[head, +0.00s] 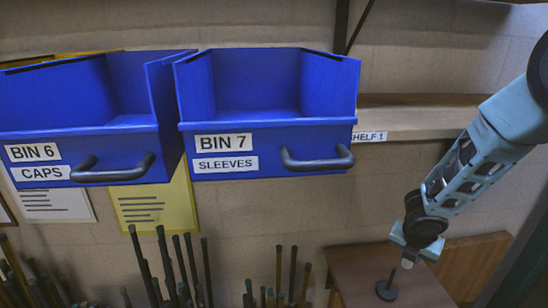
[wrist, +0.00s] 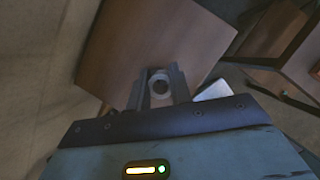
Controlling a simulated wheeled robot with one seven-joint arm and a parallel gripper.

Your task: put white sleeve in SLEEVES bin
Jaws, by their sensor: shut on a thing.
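The SLEEVES bin (head: 270,125) is the blue bin labelled BIN 7 in the head view, mounted on the wall in the upper middle. Its open front shows bare blue inner walls. My gripper (head: 412,257) is at the lower right of the head view, above a brown table and well below and right of that bin. In the wrist view my gripper (wrist: 160,88) is shut on the white sleeve (wrist: 159,84), a small pale ring seen end-on between the two fingers. The sleeve is mostly hidden by the hand in the head view.
The blue CAPS bin (head: 75,105) adjoins on the left. A shelf (head: 425,120) runs to the right of the bins. A dark peg on a round base (head: 387,290) stands on the brown table (head: 365,265). Several dark rods (head: 185,265) stand below the bins.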

